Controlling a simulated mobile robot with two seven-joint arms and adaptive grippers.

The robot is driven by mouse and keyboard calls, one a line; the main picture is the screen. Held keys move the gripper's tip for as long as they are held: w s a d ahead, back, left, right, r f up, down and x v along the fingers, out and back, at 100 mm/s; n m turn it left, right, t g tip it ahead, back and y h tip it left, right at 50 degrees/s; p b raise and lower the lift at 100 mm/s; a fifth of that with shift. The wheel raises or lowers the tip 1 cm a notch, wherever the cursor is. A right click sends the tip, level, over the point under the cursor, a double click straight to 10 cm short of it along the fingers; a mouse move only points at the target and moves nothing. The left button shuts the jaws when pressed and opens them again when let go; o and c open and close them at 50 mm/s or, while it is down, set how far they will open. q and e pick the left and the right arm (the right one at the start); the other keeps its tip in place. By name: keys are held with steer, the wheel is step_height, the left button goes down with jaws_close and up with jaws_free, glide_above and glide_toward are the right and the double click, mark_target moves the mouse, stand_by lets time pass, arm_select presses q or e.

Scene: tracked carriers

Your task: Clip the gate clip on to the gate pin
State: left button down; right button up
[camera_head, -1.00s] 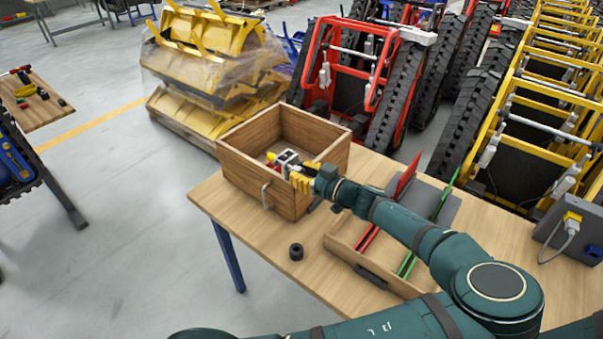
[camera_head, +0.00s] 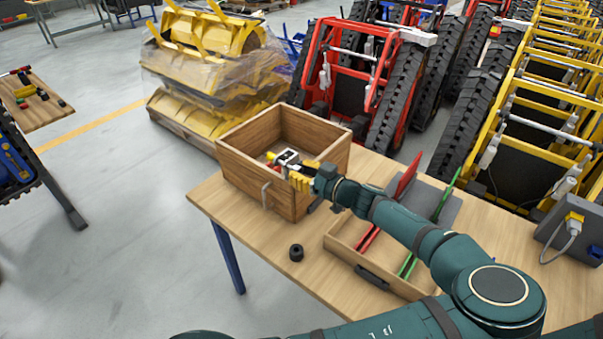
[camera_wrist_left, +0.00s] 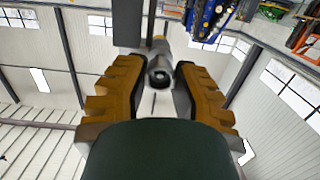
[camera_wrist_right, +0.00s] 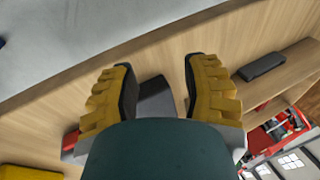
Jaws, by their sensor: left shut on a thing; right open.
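My left gripper (camera_head: 299,172) is over the inside of the open wooden box (camera_head: 240,175). Its yellow fingers are shut on a small whitish-grey piece (camera_head: 287,157). In the left wrist view this piece, with a round dark-holed end (camera_wrist_left: 160,74), sits between the fingers. It may be the gate clip, but I cannot tell clip from pin by its look. Small yellow and red parts (camera_head: 271,157) show beside the held piece; the gripper partly hides what is behind it. My right gripper (camera_wrist_right: 160,80) is open and empty, with wooden surfaces beyond it. It is not visible in the head view.
A metal handle-like strip (camera_head: 265,194) is on the box front. A black ring (camera_head: 296,252) stands on the table (camera_head: 265,240). A shallow wooden tray (camera_head: 345,235) holds red and green rods. The table's front left is mostly clear.

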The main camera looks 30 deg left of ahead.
arm_select(q)
steer(key=shift+a, duration=0.2)
steer(key=c, duration=0.8)
jaws_free()
